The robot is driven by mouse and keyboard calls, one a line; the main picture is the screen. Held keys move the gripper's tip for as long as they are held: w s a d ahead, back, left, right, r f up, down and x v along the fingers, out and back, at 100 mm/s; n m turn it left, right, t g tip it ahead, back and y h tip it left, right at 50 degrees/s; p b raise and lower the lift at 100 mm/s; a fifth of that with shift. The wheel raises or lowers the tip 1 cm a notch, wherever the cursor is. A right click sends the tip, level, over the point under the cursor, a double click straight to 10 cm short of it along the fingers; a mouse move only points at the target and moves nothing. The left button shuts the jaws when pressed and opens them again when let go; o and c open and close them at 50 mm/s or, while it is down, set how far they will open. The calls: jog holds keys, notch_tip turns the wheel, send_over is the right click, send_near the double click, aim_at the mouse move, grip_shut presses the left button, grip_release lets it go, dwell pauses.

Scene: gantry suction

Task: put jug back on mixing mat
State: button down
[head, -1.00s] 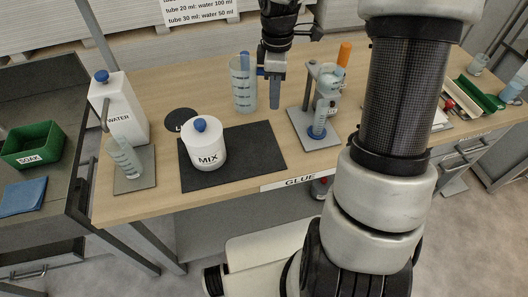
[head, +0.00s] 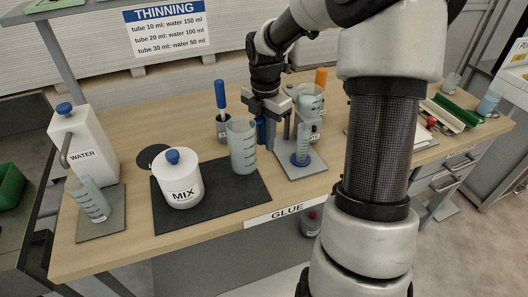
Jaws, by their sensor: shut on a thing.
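The jug (head: 241,148) is a clear, bluish, upright beaker with graduation marks. In the head view its base overlaps the back right part of the dark mixing mat (head: 225,208); I cannot tell whether it touches the mat. My gripper (head: 257,128) reaches down at the jug's right rear side and is shut on it. The fingertips are partly hidden behind the jug. The white MIX pot (head: 182,184) with a blue knob stands on the left part of the mat, apart from the jug.
A stand with a funnel cup (head: 309,98) and a small tube (head: 302,146) is close right of the jug. A blue-handled tool (head: 220,96) in a cup is behind it. The WATER container (head: 82,145) and a measuring beaker (head: 90,200) are left. The mat's front is bare.

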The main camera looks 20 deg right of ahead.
notch_tip(320, 180, down, 4)
jog(key=shift+f+b, duration=0.1)
jog(key=shift+b, duration=0.25)
jog(key=c, duration=1.6)
grip_release()
jog(key=shift+f, duration=0.1)
jog(key=shift+c, duration=0.2)
notch_tip(320, 180, up, 12)
jog(key=shift+r+p, duration=0.2)
jog(key=shift+p, duration=1.05)
